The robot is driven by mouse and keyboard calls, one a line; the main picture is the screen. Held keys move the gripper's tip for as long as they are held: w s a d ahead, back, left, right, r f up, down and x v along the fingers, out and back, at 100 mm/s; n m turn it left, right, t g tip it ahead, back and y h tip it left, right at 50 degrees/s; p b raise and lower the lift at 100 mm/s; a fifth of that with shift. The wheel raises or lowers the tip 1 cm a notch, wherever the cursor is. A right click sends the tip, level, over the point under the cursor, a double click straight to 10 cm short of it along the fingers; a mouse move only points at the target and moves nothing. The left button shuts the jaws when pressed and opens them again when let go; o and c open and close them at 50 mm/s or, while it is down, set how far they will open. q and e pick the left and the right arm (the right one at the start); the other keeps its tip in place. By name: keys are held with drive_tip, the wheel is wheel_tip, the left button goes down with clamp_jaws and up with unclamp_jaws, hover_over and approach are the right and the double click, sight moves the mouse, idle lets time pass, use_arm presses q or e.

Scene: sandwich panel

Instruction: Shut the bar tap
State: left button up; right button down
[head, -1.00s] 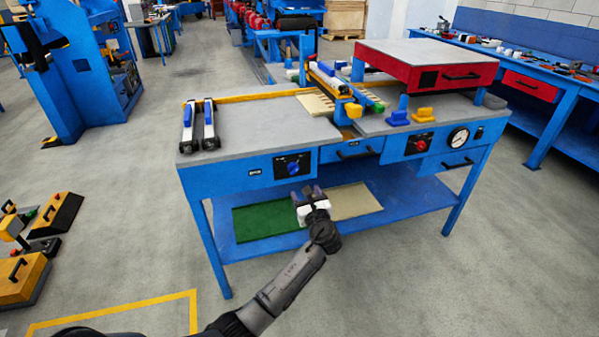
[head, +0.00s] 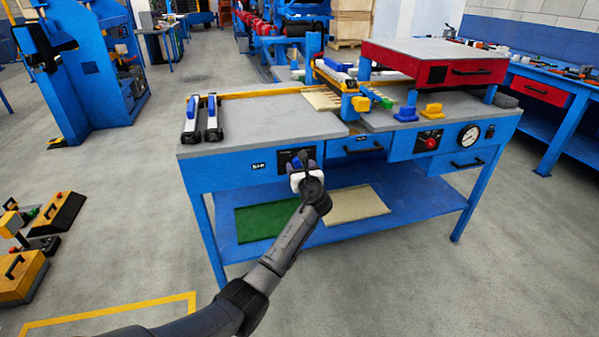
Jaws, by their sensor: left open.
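The bar tap is on the blue front panel of the workbench (head: 225,170), on a black plate (head: 285,157) beside a small label. Its blue knob is mostly hidden behind my left gripper (head: 304,164). My left gripper is open, with its white and dark body in front of the plate and its fingers pointing at the panel. I cannot tell whether the fingers touch the knob or stand around it. My right gripper is not in view.
A drawer (head: 356,145) and a red knob (head: 431,142) with a round gauge (head: 469,135) are to the right. Two blue-and-white clamps (head: 213,120) lie on the bench top. A lower shelf (head: 408,198) holds green and beige sheets.

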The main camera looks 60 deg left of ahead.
use_arm(q)
drive_tip(key=shift+w+a, duration=0.15)
drive_tip(key=shift+a, duration=0.4)
drive_tip(key=c, duration=0.9)
